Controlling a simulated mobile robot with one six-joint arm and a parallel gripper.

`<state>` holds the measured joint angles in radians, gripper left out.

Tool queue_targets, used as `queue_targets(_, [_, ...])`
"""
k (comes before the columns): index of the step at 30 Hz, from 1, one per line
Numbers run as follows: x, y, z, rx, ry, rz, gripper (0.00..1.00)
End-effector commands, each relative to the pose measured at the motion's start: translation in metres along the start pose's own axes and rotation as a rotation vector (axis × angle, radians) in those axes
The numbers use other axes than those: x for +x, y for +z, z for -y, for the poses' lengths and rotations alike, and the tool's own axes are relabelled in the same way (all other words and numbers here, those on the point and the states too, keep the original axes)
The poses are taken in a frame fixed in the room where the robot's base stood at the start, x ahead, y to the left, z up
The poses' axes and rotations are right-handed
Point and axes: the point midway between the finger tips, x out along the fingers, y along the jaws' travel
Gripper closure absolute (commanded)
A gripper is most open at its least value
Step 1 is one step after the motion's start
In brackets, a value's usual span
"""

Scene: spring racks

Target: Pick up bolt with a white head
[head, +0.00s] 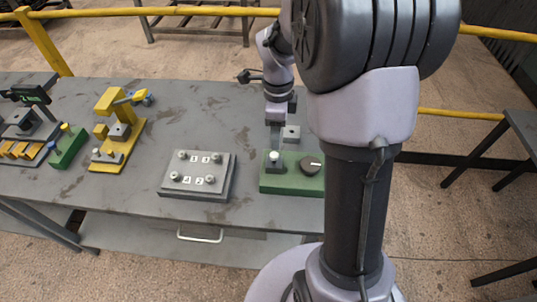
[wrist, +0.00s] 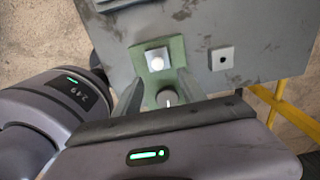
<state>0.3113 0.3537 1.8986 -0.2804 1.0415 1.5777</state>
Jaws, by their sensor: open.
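The bolt with a white head (head: 274,156) stands upright in a green block (head: 292,186) at the table's front right. My gripper (head: 275,145) points down above the bolt. In the wrist view my gripper (wrist: 160,74) has its two fingers spread apart and empty. The white head appears in line with the gap, just past the fingertips. I cannot tell the exact height between them.
A dark round knob (head: 310,164) sits beside the bolt on the same block. A grey square block with a hole (wrist: 222,58) lies close behind. A grey numbered plate with several bolts (head: 197,178) and a yellow fixture (head: 118,130) stand to the left.

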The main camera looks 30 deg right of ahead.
Motion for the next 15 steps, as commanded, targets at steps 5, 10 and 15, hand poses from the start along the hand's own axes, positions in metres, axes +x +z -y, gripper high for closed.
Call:
queue_targets(5, [0.028,0.001,0.0,-0.002,0.0,0.001,0.51])
queue_targets(10, [0.048,0.002,-0.003,-0.002,0.001,0.0,0.51])
queue_targets(15, [0.081,0.003,-0.005,-0.002,0.001,0.001,0.51])
